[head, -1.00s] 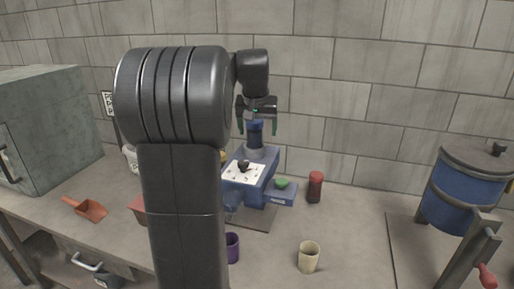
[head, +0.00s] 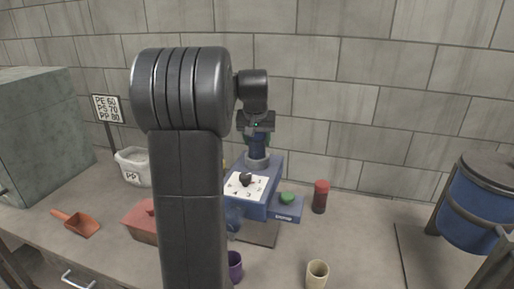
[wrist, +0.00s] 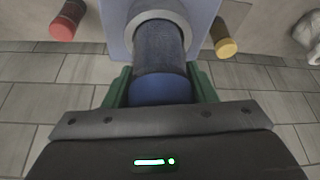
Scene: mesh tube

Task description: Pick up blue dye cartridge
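The blue dye cartridge (wrist: 161,88) has a blue cap and a dark body. It stands upright in the grey ring (wrist: 155,17) on top of the blue machine (head: 264,201). It also shows in the head view (head: 258,147), just under my gripper. My gripper (wrist: 159,84) points down over the cartridge, with one green finger on each side of the cap. The fingers are apart; whether they touch the cap is hard to tell. In the head view my gripper (head: 257,136) partly hides the cap.
A red cartridge (head: 320,197) stands right of the machine, and a yellow one (wrist: 224,38) shows in the wrist view. A beige cup (head: 317,275) and purple cup (head: 235,266) stand in front. A blue drum (head: 478,205) is at right. The wall is close behind.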

